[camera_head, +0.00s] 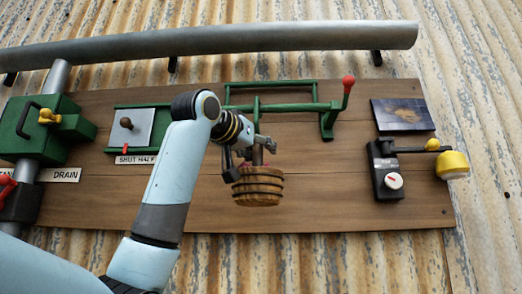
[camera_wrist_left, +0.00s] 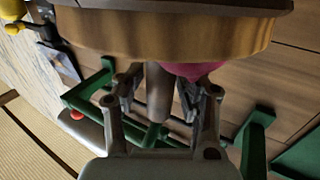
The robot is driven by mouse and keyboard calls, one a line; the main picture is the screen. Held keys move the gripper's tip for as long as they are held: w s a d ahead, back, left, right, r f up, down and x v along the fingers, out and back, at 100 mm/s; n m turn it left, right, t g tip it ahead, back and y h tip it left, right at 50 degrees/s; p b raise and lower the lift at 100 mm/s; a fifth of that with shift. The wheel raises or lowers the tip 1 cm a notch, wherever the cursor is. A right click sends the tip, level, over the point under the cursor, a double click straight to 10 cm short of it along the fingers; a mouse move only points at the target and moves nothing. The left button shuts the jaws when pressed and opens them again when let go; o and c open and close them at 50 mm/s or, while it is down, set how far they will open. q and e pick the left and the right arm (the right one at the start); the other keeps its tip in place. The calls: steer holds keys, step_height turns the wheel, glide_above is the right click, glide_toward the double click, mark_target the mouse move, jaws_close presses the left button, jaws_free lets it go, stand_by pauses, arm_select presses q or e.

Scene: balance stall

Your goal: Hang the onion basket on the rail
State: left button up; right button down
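The onion basket (camera_head: 258,188) is a round, banded wooden tub with pinkish-red onions at its top, in front of the brown board. A brown upright handle (camera_head: 257,155) rises from it toward the green rail (camera_head: 290,106). My arm hides part of this, so I cannot tell whether the handle is hooked on. My left gripper (camera_head: 250,153) is at the handle, just above the basket. In the left wrist view, its fingers (camera_wrist_left: 160,100) stand apart on either side of the handle, with gaps showing. The basket (camera_wrist_left: 160,35) and a pink onion (camera_wrist_left: 195,70) fill the top. My right gripper is out of view.
A grey pipe (camera_head: 220,42) runs across the top. Left are a green valve box (camera_head: 35,128) and a lever plate (camera_head: 127,127). A red-knobbed lever (camera_head: 348,85) stands at the rail's right end. Further right are a dark picture panel (camera_head: 402,115) and a black switch box with a yellow lamp (camera_head: 453,165).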

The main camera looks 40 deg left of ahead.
arm_select(q)
steer(key=s, duration=1.2)
steer(key=shift+d, duration=0.35)
